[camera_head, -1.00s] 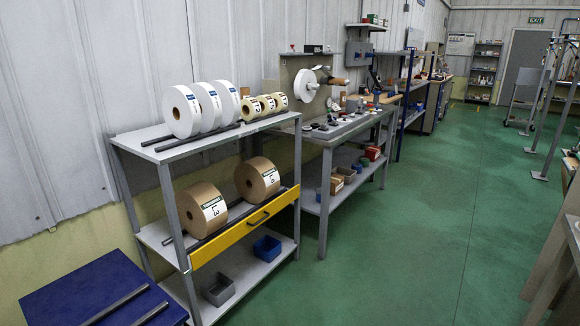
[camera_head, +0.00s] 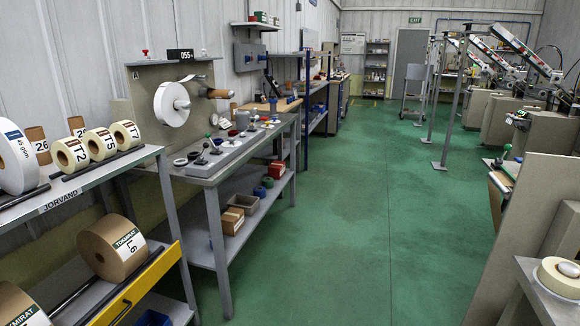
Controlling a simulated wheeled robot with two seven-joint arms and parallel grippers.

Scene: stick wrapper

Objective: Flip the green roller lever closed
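The stick wrapper bench (camera_head: 240,150) stands left of centre, with a white roll (camera_head: 172,104) mounted on its upright back panel (camera_head: 135,100). A grey control strip on the bench top carries several small levers and knobs. One small lever (camera_head: 214,143) there looks dark with a greenish knob, but it is too small to tell whether it is the green roller lever or how it is set. Another green knob (camera_head: 507,148) shows on equipment at the right. Neither of my grippers is in view.
A table with a pale roll (camera_head: 560,277) is at the near right. The green floor (camera_head: 340,230) between is clear.

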